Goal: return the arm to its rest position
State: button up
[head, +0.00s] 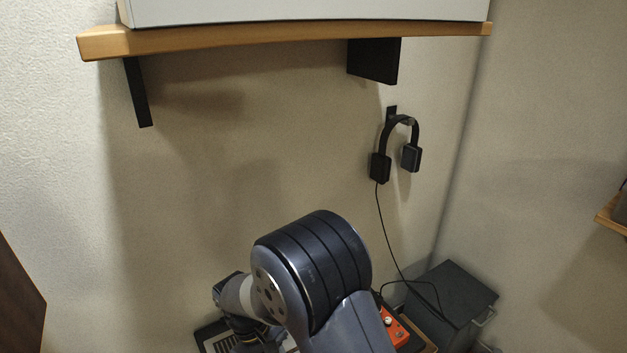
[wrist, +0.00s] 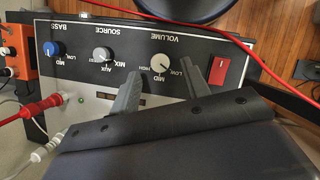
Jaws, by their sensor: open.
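In the head view my arm (head: 310,270) stands bent at the bottom middle, its large dark joint uppermost. Its far end reaches down at the lower left of that joint, and the fingers cannot be made out there. In the wrist view my gripper (wrist: 174,76) is open, with two grey fingers spread and nothing between them. The fingers lie over the front panel of an amplifier (wrist: 190,42). The panel carries a blue knob (wrist: 51,48), a source knob (wrist: 103,54), a volume knob (wrist: 159,63) and a red switch (wrist: 230,71). I cannot tell whether the fingers touch it.
A wooden shelf (head: 290,38) bearing a white box (head: 300,10) overhangs at the top. Headphones (head: 411,157) hang on the wall, their cord running down. A dark box (head: 455,290) and an orange device (head: 396,328) are at lower right. A red plug (wrist: 50,105) sits at left.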

jog(key=v, duration=0.8)
jog(key=x, duration=1.1)
jog(key=m, duration=0.2)
jog(key=m+g+y, duration=0.1)
jog(key=m, duration=0.2)
jog(key=shift+w+d+y+b, duration=0.15)
jog(key=shift+y+b, duration=0.15)
jog(key=shift+b, duration=0.05)
jog(key=m+y, duration=0.1)
jog(key=m, duration=0.2)
jog(key=m+y+b, duration=0.1)
jog(key=m, duration=0.2)
jog(key=shift+d+g, duration=0.15)
jog(key=shift+g, duration=0.25)
jog(key=m+y+b, duration=0.1)
jog(key=m, duration=0.2)
jog(key=m+y, duration=0.1)
jog(key=m, duration=0.2)
jog(key=shift+d+t+b, duration=0.2)
jog(key=shift+t+b, duration=0.1)
jog(key=shift+b, duration=0.1)
jog(key=m+b, duration=0.1)
jog(key=m, duration=0.1)
jog(key=m+t+y, duration=0.1)
jog(key=m, duration=0.1)
jog(key=shift+y+b, duration=0.3)
jog(key=shift+b, duration=0.05)
jog(key=shift+m+t+b, duration=0.3)
jog(key=shift+m, duration=0.7)
jog(key=shift+d+r, duration=0.15)
